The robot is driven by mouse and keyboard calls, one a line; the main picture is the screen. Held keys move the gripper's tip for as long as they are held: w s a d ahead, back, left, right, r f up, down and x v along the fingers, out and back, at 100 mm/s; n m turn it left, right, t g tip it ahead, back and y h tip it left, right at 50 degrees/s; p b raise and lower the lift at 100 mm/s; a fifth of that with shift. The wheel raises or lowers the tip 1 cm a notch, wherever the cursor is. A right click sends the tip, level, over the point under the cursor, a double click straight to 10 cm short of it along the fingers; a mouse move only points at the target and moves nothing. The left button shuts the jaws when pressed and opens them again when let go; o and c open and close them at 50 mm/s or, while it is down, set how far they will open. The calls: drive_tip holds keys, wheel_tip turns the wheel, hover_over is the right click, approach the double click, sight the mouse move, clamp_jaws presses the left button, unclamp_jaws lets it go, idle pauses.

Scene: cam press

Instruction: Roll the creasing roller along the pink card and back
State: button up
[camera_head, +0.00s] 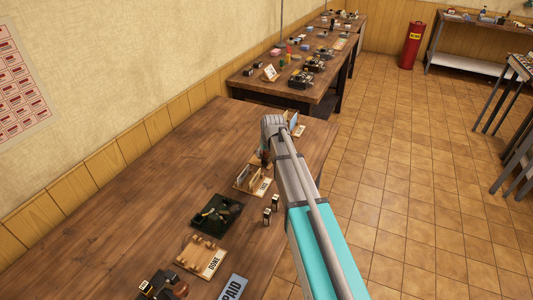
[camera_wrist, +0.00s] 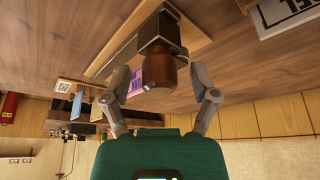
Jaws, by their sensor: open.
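In the wrist view, my gripper (camera_wrist: 160,76) is open, with one finger on each side of a brown rounded handle (camera_wrist: 161,68). The handle has a dark collar and block at one end, over a light wooden board (camera_wrist: 192,45); it looks like the creasing roller. The fingers look apart from the handle. A pink-purple piece with pale marks (camera_wrist: 136,84), perhaps the pink card, shows partly behind the handle and left finger. In the head view, my gripper (camera_head: 266,156) is at the table's right side, mostly hidden by my arm, and the roller cannot be made out.
A wooden rack (camera_head: 250,188), a dark green tray (camera_head: 213,229) and a DONE board (camera_head: 190,268) stand in a row along the table's right side. Small dark blocks (camera_head: 267,215) stand near the edge. The table's left half (camera_head: 130,190) is clear.

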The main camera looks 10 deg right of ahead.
clamp_jaws()
drive_tip(key=w+d, duration=0.3)
drive_tip(key=w, duration=0.1)
drive_tip(key=w+d, duration=0.4)
drive_tip(key=w, duration=0.1)
drive_tip(key=w+d, duration=0.3)
drive_tip(key=w, duration=0.2)
drive_tip(key=shift+d, duration=0.15)
unclamp_jaws()
drive_tip(key=shift+w, duration=0.1)
drive_tip(key=shift+s, duration=0.2)
